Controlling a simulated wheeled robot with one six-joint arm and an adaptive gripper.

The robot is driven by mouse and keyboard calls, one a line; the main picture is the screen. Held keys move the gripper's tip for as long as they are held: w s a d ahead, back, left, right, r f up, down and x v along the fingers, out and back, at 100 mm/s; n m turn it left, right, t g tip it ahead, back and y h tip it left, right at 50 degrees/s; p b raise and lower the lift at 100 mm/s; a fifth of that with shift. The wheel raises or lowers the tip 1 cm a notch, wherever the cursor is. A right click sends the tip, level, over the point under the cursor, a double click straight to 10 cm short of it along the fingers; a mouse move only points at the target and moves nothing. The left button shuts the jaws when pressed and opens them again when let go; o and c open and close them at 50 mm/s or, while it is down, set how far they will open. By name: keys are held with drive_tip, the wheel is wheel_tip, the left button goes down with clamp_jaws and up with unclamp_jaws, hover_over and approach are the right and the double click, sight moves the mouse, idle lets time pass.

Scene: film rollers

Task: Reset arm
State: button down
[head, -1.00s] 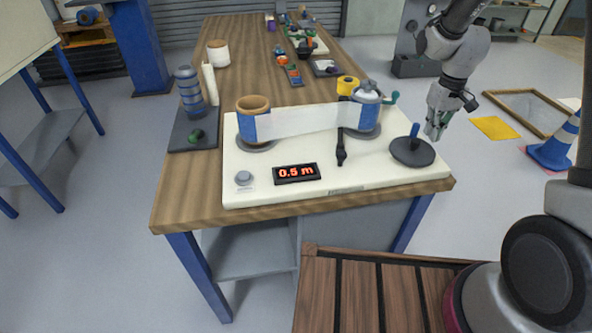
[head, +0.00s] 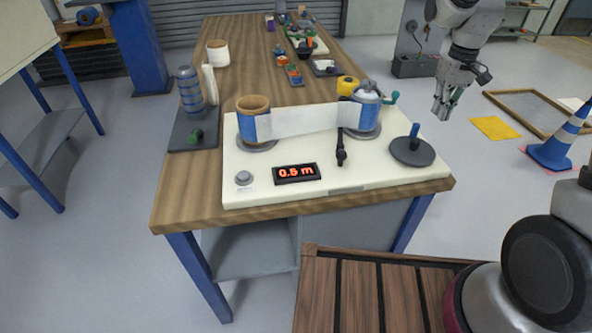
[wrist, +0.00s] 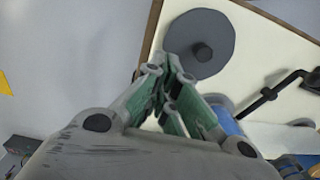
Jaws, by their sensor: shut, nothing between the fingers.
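My gripper (head: 443,108) hangs in the air to the right of the bench, beyond the right edge of the white film-roller board (head: 265,194). It is shut and empty, fingers pointing down. In the wrist view my gripper (wrist: 165,72) shows its fingertips together, with the dark round disc with a knob (wrist: 200,45) beyond them. On the board stand a left roller (head: 254,120) and a right roller (head: 366,112), with a white film strip (head: 305,119) stretched between them. The display (head: 297,173) reads 0.5 m. The disc and knob (head: 412,152) sit at the board's right.
A grey button (head: 243,178) and a black lever (head: 341,150) are on the board. A blue bottle (head: 188,92) stands at the bench's left. A striped cone (head: 556,150) and yellow sheet (head: 495,128) are on the floor at right. Air right of the bench is clear.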

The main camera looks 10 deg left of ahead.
idle(0.4)
drive_tip(key=s+d+r+m+t, duration=0.1)
drive_tip(key=s+d+r, duration=0.1)
drive_tip(key=s+r, duration=0.3)
drive_tip(key=s+d+r+m+t, duration=0.1)
drive_tip(key=s+r, duration=0.5)
drive_tip(key=s, duration=0.8)
drive_tip(key=s+d+r+m+t, duration=0.1)
drive_tip(key=s+d+r, duration=0.3)
drive_tip(key=s, duration=0.6)
drive_tip(key=shift+s+r+m+t, duration=0.15)
drive_tip(key=shift+r+m+t, duration=0.15)
drive_tip(key=shift+r+t, duration=0.4)
